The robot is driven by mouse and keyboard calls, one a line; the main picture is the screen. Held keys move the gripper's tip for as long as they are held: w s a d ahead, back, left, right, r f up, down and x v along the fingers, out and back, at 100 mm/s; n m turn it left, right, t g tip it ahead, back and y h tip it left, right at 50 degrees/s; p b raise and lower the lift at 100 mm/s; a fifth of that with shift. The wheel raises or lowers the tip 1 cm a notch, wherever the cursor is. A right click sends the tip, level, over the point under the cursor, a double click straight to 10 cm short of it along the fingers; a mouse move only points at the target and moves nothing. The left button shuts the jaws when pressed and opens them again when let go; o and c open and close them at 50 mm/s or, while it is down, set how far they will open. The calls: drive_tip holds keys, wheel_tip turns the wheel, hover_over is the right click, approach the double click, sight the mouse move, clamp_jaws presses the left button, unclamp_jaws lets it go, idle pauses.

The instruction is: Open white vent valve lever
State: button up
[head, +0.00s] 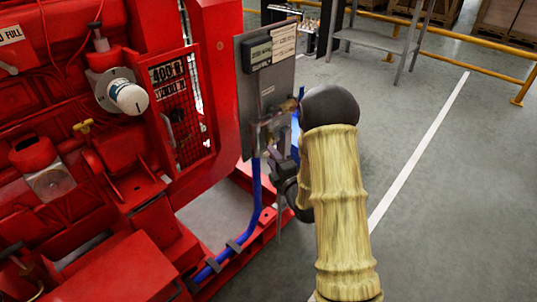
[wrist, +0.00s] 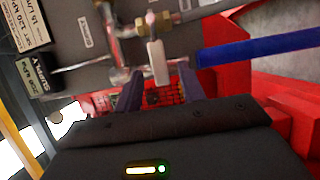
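The white vent valve lever (wrist: 156,62) is in the upper middle of the wrist view, attached to metal pipe fittings (wrist: 130,28) on a grey panel. My gripper (wrist: 160,72) is open in the wrist view, with one dark finger on each side of the lever's end. A gap shows on both sides, and I see no finger closed on the lever. In the head view the fittings (head: 268,134) sit low on the grey panel (head: 270,85). My arm partly covers that area, and I cannot clearly make out the lever or the fingertips there.
A blue hose (head: 256,190) runs down from the fittings; it also crosses right in the wrist view (wrist: 250,50). The red pumpset (head: 110,180) fills the left. Open grey floor (head: 450,200) lies right, with a yellow rail (head: 480,65) behind.

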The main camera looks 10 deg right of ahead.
sight(268, 155)
drive_tip(key=shift+x, duration=1.8)
drive_tip(key=shift+c, duration=0.4)
clamp_jaws()
